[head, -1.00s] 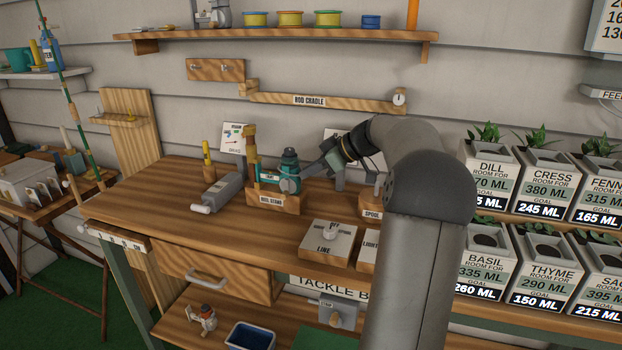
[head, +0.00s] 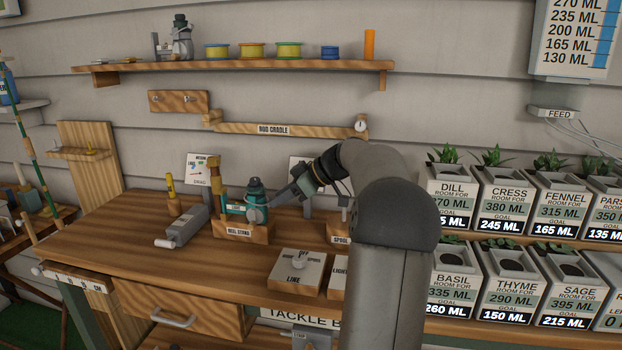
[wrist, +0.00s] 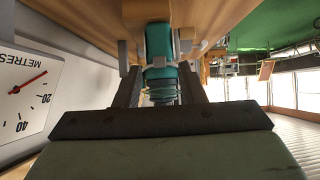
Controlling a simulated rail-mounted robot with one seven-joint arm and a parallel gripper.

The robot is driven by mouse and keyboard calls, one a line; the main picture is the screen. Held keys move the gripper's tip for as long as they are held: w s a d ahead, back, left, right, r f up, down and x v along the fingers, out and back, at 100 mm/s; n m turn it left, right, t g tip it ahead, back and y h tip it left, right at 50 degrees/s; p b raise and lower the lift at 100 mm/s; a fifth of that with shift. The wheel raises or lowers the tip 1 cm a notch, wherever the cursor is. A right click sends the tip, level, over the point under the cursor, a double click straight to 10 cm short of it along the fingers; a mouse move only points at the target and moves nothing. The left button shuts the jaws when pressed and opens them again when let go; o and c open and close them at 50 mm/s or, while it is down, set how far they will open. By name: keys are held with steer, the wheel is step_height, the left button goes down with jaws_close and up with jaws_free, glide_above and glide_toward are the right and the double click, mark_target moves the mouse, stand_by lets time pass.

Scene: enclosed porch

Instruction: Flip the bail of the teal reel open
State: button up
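The teal reel (head: 256,191) sits upright on the wooden reel stand (head: 232,233) on the workbench, with a dark top and a grey round part at its front. My gripper (head: 272,203) reaches it from the right. In the wrist view the teal reel (wrist: 161,75) lies between my two dark fingers (wrist: 160,88), which stand apart on either side of it. I cannot make out firm contact. The bail's wire is too small and partly hidden to tell its position.
A grey cylinder tool (head: 183,228) lies left of the stand. A block marked LINE (head: 299,270) stands in front, and the spool stand (head: 339,238) is to the right. A dial marked METRES (wrist: 28,85) is close at left in the wrist view.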

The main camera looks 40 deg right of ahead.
steer(key=v, duration=1.5)
steer(key=shift+s+d+p, duration=0.25)
steer(key=shift+p, duration=0.05)
steer(key=shift+r, duration=0.1)
